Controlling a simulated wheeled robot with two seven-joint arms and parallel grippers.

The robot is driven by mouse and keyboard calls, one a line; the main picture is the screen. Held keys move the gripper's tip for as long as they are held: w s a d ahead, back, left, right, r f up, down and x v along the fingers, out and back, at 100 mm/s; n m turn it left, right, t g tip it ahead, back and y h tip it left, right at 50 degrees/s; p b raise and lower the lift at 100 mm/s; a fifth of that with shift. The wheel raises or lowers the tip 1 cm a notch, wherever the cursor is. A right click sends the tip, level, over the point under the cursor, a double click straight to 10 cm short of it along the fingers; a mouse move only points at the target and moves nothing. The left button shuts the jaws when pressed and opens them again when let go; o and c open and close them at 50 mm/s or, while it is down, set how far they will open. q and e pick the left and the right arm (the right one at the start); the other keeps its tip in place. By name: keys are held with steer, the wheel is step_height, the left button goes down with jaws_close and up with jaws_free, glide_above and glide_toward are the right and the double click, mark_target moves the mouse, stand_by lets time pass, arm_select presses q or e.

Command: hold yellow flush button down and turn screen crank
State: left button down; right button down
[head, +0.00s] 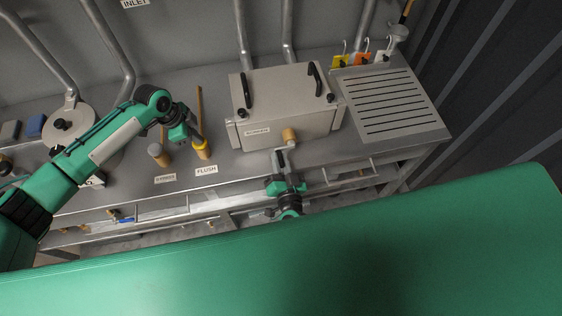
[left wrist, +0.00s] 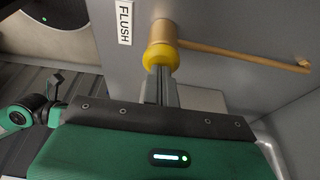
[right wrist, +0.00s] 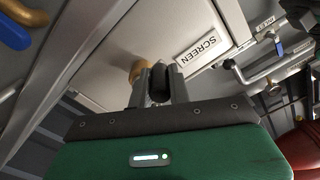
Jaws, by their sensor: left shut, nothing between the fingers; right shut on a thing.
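The yellow flush button (head: 201,144) tops a brass-coloured post behind the FLUSH label; it also shows in the left wrist view (left wrist: 160,57). My left gripper (head: 195,138) is shut and empty, its fingertips at the button, seemingly touching it. How far the button is pressed I cannot tell. The screen crank (head: 290,135) has a brass hub on the front of the grey screen box (head: 280,92); the hub shows in the right wrist view (right wrist: 138,69). My right gripper (head: 280,163) is shut on the crank's dark handle (right wrist: 159,80), mostly hidden between the fingers.
A second post with a grey top (head: 155,149) stands left of the flush button. A slotted drain plate (head: 385,102) lies right of the box, below coloured tags on hooks (head: 361,59). A round lid (head: 68,123) is at the left. A rail runs along the bench front.

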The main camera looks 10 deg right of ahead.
steer(key=r+m, duration=0.1)
steer(key=m, duration=0.1)
steer(key=r+m, duration=0.1)
steer(key=m, duration=0.1)
steer(key=shift+m, duration=0.4)
steer(key=m, duration=0.1)
steer(key=r+m, duration=0.1)
steer(key=m, duration=0.1)
steer(key=shift+d+r+m, duration=0.1)
steer(key=shift+d+m, duration=0.2)
steer(key=shift+d, duration=0.1)
steer(key=shift+d+r+m, duration=0.3)
steer(key=shift+d+m, duration=0.15)
steer(key=shift+m, duration=1)
steer(key=shift+d+r+m, duration=0.3)
steer(key=shift+d+m, duration=0.2)
steer(key=shift+m, duration=0.9)
steer(key=shift+d+r+m, duration=0.3)
steer(key=shift+d+m, duration=0.15)
steer(key=shift+m, duration=1)
steer(key=c, duration=1.3)
jaws_free()
